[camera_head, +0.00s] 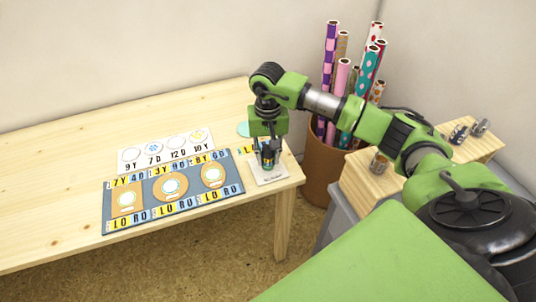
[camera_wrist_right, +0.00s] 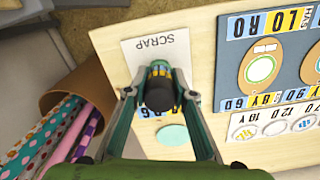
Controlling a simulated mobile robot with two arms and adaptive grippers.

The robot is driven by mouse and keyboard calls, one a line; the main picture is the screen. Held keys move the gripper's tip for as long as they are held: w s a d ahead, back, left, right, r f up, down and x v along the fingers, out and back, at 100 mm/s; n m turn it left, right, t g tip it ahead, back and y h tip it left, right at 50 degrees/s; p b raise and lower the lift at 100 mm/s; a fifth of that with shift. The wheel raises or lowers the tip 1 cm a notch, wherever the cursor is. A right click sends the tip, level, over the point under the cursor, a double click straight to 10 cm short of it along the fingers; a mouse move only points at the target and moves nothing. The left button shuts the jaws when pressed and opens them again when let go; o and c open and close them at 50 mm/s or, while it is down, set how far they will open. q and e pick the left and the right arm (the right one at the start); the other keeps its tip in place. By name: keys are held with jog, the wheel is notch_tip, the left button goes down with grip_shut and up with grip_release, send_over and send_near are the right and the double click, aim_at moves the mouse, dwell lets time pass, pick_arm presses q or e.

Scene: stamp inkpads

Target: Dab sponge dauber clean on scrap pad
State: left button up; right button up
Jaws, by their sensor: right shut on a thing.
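My right gripper (camera_head: 267,160) is shut on the sponge dauber, a small dark-topped cylinder with a blue and yellow band. In the right wrist view the dauber (camera_wrist_right: 160,90) stands between the two fingers. It is roughly upright at the white scrap pad (camera_head: 271,179), which lies at the table's right end. The word SCRAP shows on the pad (camera_wrist_right: 165,48) in the right wrist view. The dauber's lower end is hidden, so I cannot tell whether it touches the pad. My left gripper is not in view.
A blue board (camera_head: 150,209) with three tan patches lies left of the pad, before a white sheet (camera_head: 130,154) with circles. A teal disc (camera_wrist_right: 172,135) lies nearby. A brown bin (camera_head: 322,180) of rolls stands beyond the table's right edge. The table's left is clear.

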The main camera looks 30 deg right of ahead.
aim_at(268, 149)
jog(key=shift+f+b, duration=0.55)
jog(key=shift+f, duration=0.05)
dwell(0.7)
dwell(1.6)
jog(key=shift+r, duration=0.15)
jog(key=shift+r, duration=0.5)
jog(key=shift+r+p, duration=1.25)
jog(key=shift+r, duration=1)
